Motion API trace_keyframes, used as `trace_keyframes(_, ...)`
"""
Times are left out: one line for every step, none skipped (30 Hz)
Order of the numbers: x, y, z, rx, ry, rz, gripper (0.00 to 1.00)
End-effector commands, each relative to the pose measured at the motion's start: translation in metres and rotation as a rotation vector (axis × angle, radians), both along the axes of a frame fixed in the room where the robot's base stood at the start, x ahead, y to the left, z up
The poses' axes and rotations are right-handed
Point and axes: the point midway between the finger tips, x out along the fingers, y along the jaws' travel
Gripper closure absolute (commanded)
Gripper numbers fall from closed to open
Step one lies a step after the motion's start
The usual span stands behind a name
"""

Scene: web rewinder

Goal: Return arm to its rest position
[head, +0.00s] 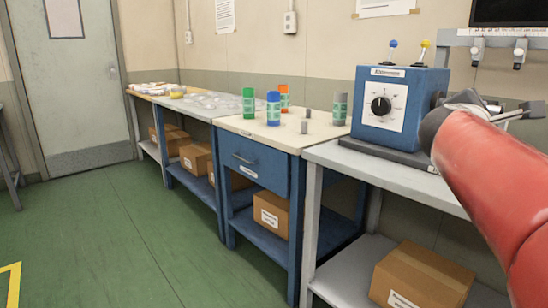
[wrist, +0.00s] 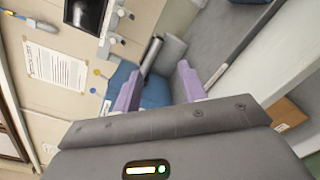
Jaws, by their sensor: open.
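My red arm (head: 495,190) reaches in from the right side of the head view, in front of the blue machine's right end. In the wrist view my gripper (wrist: 157,83) shows two purple fingers standing apart. Grey cylindrical parts (wrist: 170,50) and the blue machine body (wrist: 155,92) show beyond and between the fingers. I see nothing held. The fingers cannot be made out clearly in the head view. The blue rewinder machine (head: 390,75) with a black dial stands on the right grey bench (head: 345,160).
A cream-topped blue drawer table (head: 235,125) bears green, blue, orange and grey cylinders. Cardboard boxes (head: 425,275) sit on the lower shelves. A dark screen (head: 510,12) hangs at upper right, above a rack with small hanging tools. The green floor (head: 110,240) at left is clear.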

Motion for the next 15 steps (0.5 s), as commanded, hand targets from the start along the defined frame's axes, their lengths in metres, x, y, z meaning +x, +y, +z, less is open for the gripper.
trace_keyframes(-0.012,0.011,-0.02,0.123,-0.045,0.003,0.58)
trace_keyframes(-0.02,0.018,-0.035,0.209,-0.076,0.001,0.58)
trace_keyframes(-0.031,0.029,-0.057,0.336,-0.116,-0.006,0.58)
trace_keyframes(-0.04,0.038,-0.074,0.438,-0.148,-0.017,0.58)
trace_keyframes(-0.05,0.048,-0.092,0.54,-0.177,-0.029,0.58)
trace_keyframes(-0.063,0.062,-0.117,0.679,-0.213,-0.054,0.58)
trace_keyframes(-0.073,0.073,-0.135,0.778,-0.237,-0.075,0.58)
trace_keyframes(-0.083,0.085,-0.152,0.876,-0.259,-0.101,0.58)
trace_keyframes(-0.096,0.101,-0.175,1.005,-0.284,-0.139,0.58)
trace_keyframes(-0.106,0.113,-0.192,1.098,-0.3,-0.172,0.58)
trace_keyframes(-0.117,0.125,-0.208,1.187,-0.315,-0.208,0.58)
trace_keyframes(-0.13,0.141,-0.228,1.3,-0.328,-0.257,0.58)
trace_keyframes(-0.14,0.153,-0.242,1.379,-0.337,-0.297,0.58)
trace_keyframes(-0.149,0.164,-0.255,1.453,-0.345,-0.338,0.58)
trace_keyframes(-0.161,0.179,-0.27,1.544,-0.352,-0.392,0.58)
